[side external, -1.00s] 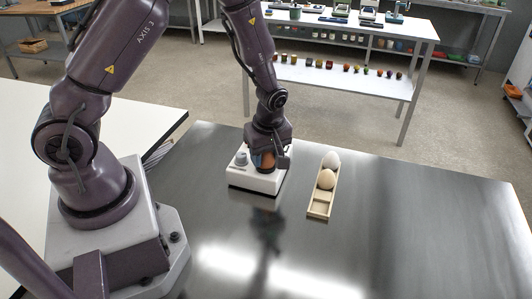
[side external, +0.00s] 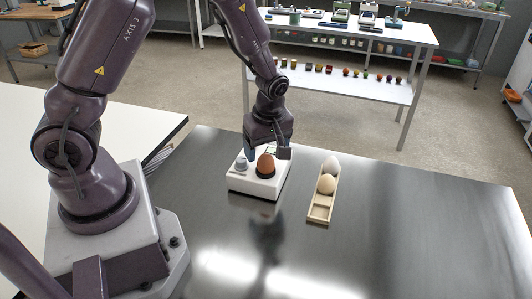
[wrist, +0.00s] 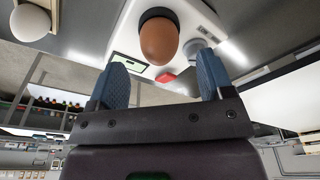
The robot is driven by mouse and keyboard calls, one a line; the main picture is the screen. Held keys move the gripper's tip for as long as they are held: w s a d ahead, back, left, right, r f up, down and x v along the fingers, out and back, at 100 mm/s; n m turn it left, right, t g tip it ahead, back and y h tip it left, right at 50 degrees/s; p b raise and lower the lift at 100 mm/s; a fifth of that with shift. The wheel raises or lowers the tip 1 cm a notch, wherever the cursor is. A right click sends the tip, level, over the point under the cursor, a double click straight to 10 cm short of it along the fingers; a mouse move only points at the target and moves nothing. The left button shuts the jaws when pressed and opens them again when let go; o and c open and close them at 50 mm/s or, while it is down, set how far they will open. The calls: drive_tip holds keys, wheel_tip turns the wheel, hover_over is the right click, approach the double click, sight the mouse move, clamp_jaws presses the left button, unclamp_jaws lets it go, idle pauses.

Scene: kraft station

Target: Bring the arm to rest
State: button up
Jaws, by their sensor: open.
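My gripper (side external: 267,151) is open and empty, just above the white device on the metal table. Its two blue fingers show in the wrist view (wrist: 163,88), apart from each other. A brown egg (side external: 265,165) sits upright in a dark cup on the white device (side external: 254,187). The egg also shows in the wrist view (wrist: 159,41), beyond the fingertips and clear of them. The device has a small grey knob (side external: 241,162) on its left, and a display and a red button (wrist: 166,77) in the wrist view.
The metal table (side external: 420,225) is clear to the right and front. A shelf table (side external: 340,75) stands behind.

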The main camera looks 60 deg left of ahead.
drive_tip(key=shift+r, duration=2.25)
drive_tip(key=shift+s+m, duration=0.2)
drive_tip(key=shift+m, duration=0.5)
drive_tip(key=s+d+r+m+t+h, duration=0.1)
drive_tip(key=s+d+r+m+t, duration=0.1)
drive_tip(key=s+r+m, duration=0.5)
drive_tip(key=s+d+r+m+t, duration=0.3)
drive_tip(key=s+r+m, duration=0.4)
drive_tip(key=r, duration=0.5)
drive_tip(key=d+m, duration=0.1)
drive_tip(key=m, duration=0.1)
drive_tip(key=shift+s+d+r+m+t+h, duration=0.15)
drive_tip(key=shift+d+r+m+t+h, duration=0.15)
drive_tip(key=shift+d+r+h, duration=0.1)
